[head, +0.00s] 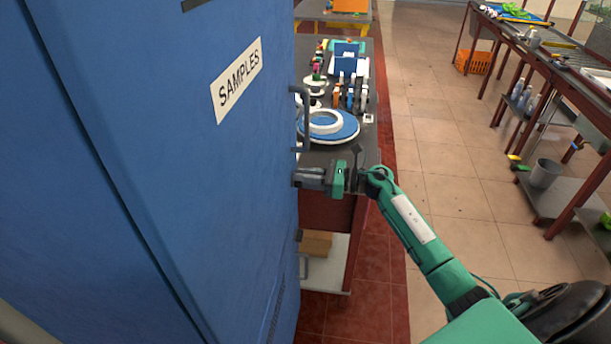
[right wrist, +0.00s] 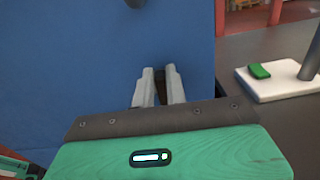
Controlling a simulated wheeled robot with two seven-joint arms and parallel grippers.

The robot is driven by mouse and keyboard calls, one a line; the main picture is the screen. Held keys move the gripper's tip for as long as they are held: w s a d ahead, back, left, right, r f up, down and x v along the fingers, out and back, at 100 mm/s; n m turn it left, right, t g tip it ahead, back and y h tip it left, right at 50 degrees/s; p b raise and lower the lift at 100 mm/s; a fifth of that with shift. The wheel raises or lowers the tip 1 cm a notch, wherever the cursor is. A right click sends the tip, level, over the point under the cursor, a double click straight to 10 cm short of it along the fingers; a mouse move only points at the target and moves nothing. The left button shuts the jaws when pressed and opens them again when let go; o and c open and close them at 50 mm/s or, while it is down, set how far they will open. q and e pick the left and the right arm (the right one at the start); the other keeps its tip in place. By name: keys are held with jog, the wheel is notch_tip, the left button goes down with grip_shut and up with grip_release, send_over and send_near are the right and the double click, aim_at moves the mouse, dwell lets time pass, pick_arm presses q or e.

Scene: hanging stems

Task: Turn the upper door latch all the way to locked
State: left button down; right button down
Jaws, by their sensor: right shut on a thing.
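The blue door (head: 190,150) of a tall cabinet fills the left of the head view and carries a white SAMPLES label (head: 237,80). My right gripper (head: 302,178) is at the door's right edge, just below a dark bar handle (head: 304,120). In the right wrist view its two grey fingers are close together on a small dark piece, the upper door latch (right wrist: 160,76), against the blue door. The fingers hide most of the latch, so its angle cannot be told. My left gripper is out of view.
Behind the door stands a table with a blue-and-white round item (head: 328,126) and several small objects. A small lower fitting (head: 299,235) shows on the door edge. Tiled floor (head: 450,150) is clear to the right, before a rack with a grey bucket (head: 545,173).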

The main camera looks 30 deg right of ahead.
jog(key=m, duration=0.6)
jog(key=w+d+m+b, duration=0.1)
jog(key=m, duration=0.2)
jog(key=shift+f, duration=0.35)
jog(key=m, duration=0.2)
jog(key=m+p, duration=0.1)
jog(key=shift+w+f+m, duration=0.2)
jog(key=shift+f+m, duration=0.05)
jog(key=shift+m, duration=0.15)
jog(key=shift+f+m+p, duration=0.25)
jog(key=shift+m, duration=0.85)
jog(key=shift+f+m+p, duration=0.2)
jog(key=shift+m+p, duration=0.05)
jog(key=shift+m, duration=0.85)
jog(key=c, duration=1.4)
grip_release()
jog(key=shift+c, duration=0.2)
